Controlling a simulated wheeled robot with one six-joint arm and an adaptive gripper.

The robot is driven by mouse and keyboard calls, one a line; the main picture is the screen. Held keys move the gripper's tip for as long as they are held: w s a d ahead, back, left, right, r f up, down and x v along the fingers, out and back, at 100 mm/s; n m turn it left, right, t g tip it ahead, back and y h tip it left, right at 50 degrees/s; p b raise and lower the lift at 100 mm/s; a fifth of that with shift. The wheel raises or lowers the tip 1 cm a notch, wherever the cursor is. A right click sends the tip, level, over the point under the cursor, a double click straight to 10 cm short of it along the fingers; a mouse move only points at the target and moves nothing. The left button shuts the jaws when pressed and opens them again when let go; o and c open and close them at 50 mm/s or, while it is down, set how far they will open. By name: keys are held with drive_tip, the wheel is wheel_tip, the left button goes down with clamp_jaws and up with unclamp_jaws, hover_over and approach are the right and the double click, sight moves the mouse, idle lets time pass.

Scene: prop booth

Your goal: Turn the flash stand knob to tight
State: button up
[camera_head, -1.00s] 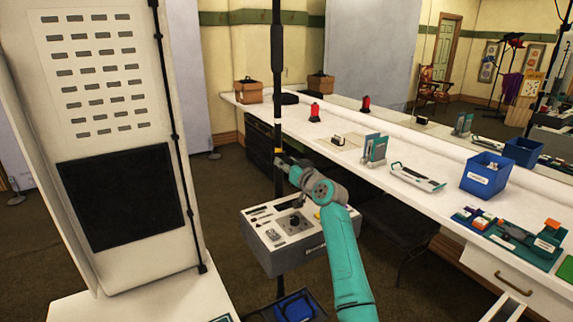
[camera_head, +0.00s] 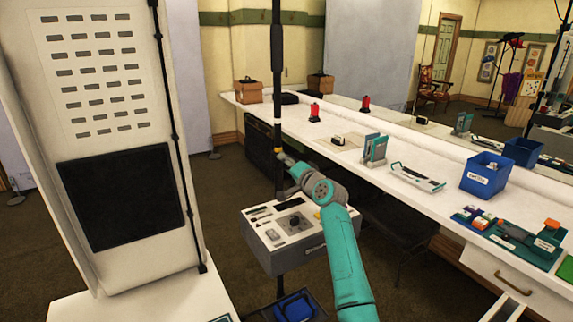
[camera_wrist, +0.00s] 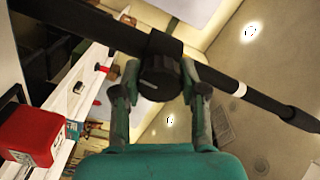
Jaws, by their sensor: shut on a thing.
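The flash stand (camera_head: 277,60) is a black upright pole with a pale band and a yellow mark. It crosses the wrist view slantwise (camera_wrist: 90,33). Its dark round knob (camera_wrist: 160,82) sits at a collar on the pole and carries a short pale line on its face. My gripper (camera_wrist: 160,74) has one finger on each side of the knob and is shut on it. In the head view my gripper (camera_head: 280,159) is at the pole, and the knob is too small to make out there.
A grey control box (camera_head: 285,258) is below my gripper at the pole. A white counter (camera_head: 350,180) runs along the right with a blue bin (camera_head: 485,176) and small items. A tall white panel (camera_head: 110,120) stands at left. A red box (camera_wrist: 30,135) shows in the wrist view.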

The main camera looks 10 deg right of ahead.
drive_tip(key=m, duration=0.4)
drive_tip(key=shift+m, duration=1.8)
drive_tip(key=o, duration=1.2)
drive_tip(key=shift+d, duration=0.1)
drive_tip(key=shift+c, duration=0.2)
drive_tip(key=shift+s, duration=0.1)
drive_tip(key=v, duration=1.1)
drive_tip(key=shift+s, duration=0.35)
drive_tip(key=shift+d, duration=0.1)
drive_tip(key=shift+s, duration=0.1)
